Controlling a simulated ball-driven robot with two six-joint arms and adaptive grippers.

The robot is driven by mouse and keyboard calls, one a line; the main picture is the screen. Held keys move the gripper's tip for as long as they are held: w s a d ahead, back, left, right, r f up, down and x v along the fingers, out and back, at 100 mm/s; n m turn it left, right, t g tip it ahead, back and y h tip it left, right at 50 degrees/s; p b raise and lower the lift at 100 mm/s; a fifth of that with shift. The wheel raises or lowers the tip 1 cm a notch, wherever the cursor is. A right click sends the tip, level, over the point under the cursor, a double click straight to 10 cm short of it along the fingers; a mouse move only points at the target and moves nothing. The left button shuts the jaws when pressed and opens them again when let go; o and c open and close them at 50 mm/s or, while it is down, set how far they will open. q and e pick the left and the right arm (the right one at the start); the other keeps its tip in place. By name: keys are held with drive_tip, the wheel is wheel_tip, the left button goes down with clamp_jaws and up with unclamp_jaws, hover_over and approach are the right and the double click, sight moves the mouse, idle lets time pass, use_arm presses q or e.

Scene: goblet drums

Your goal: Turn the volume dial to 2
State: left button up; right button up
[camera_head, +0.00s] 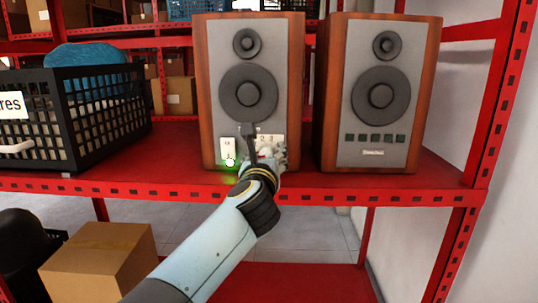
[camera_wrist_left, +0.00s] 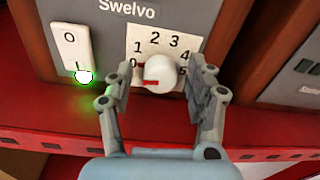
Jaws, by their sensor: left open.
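The white volume dial (camera_wrist_left: 160,72) sits on the speaker's front panel, on a white scale plate (camera_wrist_left: 137,38) numbered 0 to 5. Its red mark points left, close to the 0 side. My left gripper (camera_wrist_left: 164,76) is open, with one finger on each side of the dial; I cannot tell whether they touch it. In the head view my left gripper (camera_head: 264,152) is in front of the left speaker (camera_head: 212,70) and largely hides the dial. My right gripper is not in view.
A white O/I switch (camera_wrist_left: 70,45) with a green glow at its lower end is left of the dial. A second speaker (camera_head: 424,90) stands to the right on the red shelf (camera_head: 170,150). A black crate (camera_head: 105,105) stands at the left; a cardboard box (camera_head: 90,262) is below.

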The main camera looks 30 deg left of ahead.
use_arm(q)
drive_tip(key=c, duration=1.1)
clamp_jaws()
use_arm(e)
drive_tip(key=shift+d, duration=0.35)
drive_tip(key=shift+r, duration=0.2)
